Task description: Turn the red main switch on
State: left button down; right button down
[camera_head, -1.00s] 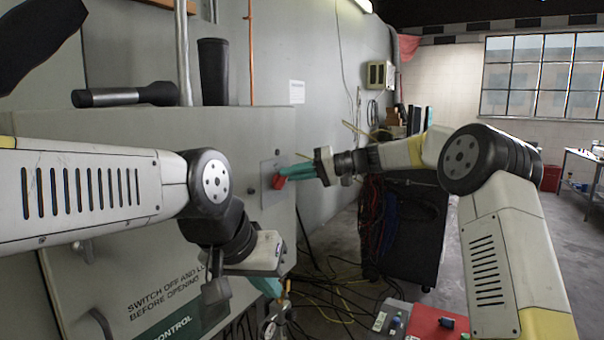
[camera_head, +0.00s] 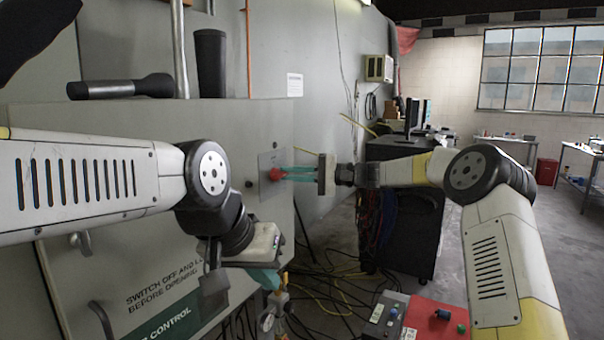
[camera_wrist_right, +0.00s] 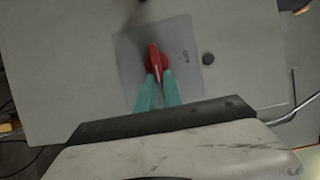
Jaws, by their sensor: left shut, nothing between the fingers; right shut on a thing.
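The red main switch (camera_head: 275,174) sits on a light plate (camera_head: 272,158) on the side of the grey control cabinet. The right wrist view shows the red switch (camera_wrist_right: 156,62) from the front, its handle close to upright in that picture. My right gripper (camera_head: 286,174) reaches it from the right, and its teal fingers (camera_wrist_right: 157,85) are shut on the handle. A mark on the plate beside the switch is too blurred to read surely. My left gripper (camera_head: 266,278) is shut and empty, low in front of the cabinet; its fingertips are partly hidden.
A black cart (camera_head: 405,225) with cables is behind my right arm. Cables lie on the floor.

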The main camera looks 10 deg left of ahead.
dwell(0.4)
jog(key=c, duration=1.5)
grip_release()
jog(key=d, duration=0.7)
jog(key=shift+w+d+f, duration=0.1)
jog(key=shift+w+d, duration=0.1)
jog(key=shift+d, duration=0.2)
